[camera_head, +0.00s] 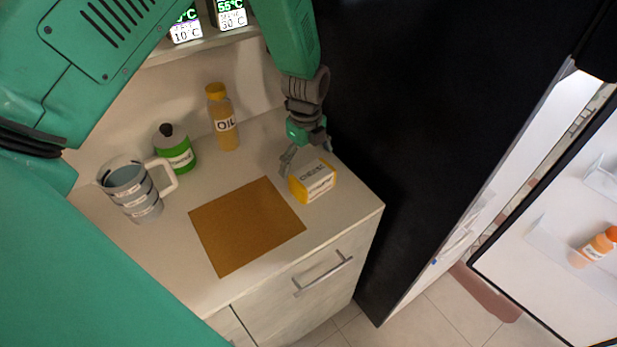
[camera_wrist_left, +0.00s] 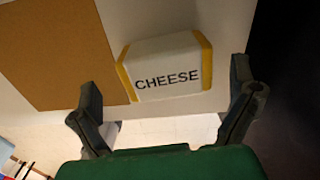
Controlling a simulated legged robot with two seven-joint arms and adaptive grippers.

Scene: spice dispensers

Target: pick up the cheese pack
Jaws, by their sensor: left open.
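The cheese pack (camera_head: 313,180) is a white block with yellow ends and a CHEESE label. It sits on the counter (camera_head: 345,212) near its right edge, just right of the brown mat. My left gripper (camera_head: 307,157) is open right behind and above the pack. In the left wrist view the cheese pack (camera_wrist_left: 166,66) lies beyond and between the open fingertips of my left gripper (camera_wrist_left: 166,98), with nothing held. Whether a finger touches the pack cannot be told. My right gripper does not show.
A brown mat (camera_head: 246,226) lies left of the pack. A grey measuring jug (camera_head: 135,190), a green container (camera_head: 176,152) and an oil bottle (camera_head: 222,118) stand farther left and back. A black fridge side (camera_head: 420,120) rises close on the right, with its door open.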

